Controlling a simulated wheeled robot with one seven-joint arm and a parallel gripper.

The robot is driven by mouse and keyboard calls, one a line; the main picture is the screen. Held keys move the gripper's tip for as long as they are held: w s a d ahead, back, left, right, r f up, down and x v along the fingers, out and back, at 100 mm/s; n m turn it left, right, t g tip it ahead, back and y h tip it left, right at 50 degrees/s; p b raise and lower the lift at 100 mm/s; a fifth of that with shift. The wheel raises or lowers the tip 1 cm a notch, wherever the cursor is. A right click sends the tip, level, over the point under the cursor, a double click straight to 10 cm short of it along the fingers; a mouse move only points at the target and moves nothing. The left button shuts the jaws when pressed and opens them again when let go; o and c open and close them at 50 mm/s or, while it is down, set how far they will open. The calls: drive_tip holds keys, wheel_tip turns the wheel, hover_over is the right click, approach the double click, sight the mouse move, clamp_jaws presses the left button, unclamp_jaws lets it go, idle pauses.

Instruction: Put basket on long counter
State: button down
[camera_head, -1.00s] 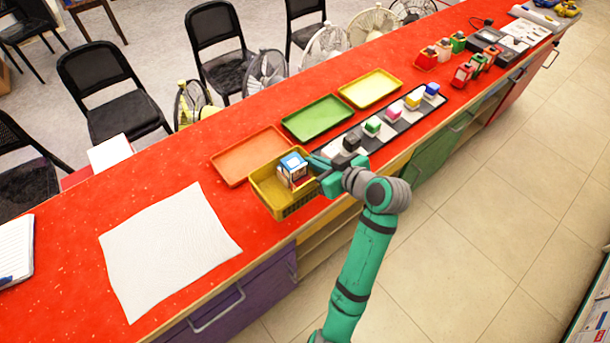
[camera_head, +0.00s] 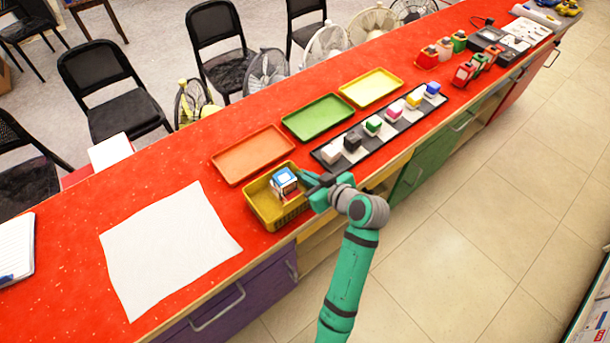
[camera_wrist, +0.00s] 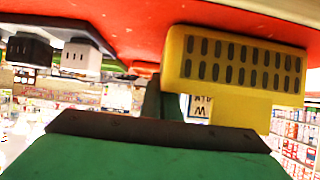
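The yellow basket (camera_head: 268,215) is at the front edge of the red long counter (camera_head: 75,222), just in front of the orange tray. A small blue, white and red box (camera_head: 285,184) is inside it. My gripper (camera_head: 308,188) is at the basket's right side. In the wrist view, upside down, the basket's slotted wall (camera_wrist: 240,68) is at upper right, close to the dark fingers (camera_wrist: 160,100). Whether the fingers grip the rim or are only beside it is hidden.
An orange tray (camera_head: 252,155), a green tray (camera_head: 317,118) and a yellow tray (camera_head: 371,88) lie behind. A checkered strip (camera_head: 400,125) with coloured blocks is to the right. A white sheet (camera_head: 168,245) lies to the left. Bare counter shows between sheet and basket.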

drive_tip(key=c, duration=2)
unclamp_jaws()
drive_tip(key=shift+r, duration=0.1)
drive_tip(key=v, duration=1.2)
drive_tip(key=shift+s, duration=0.1)
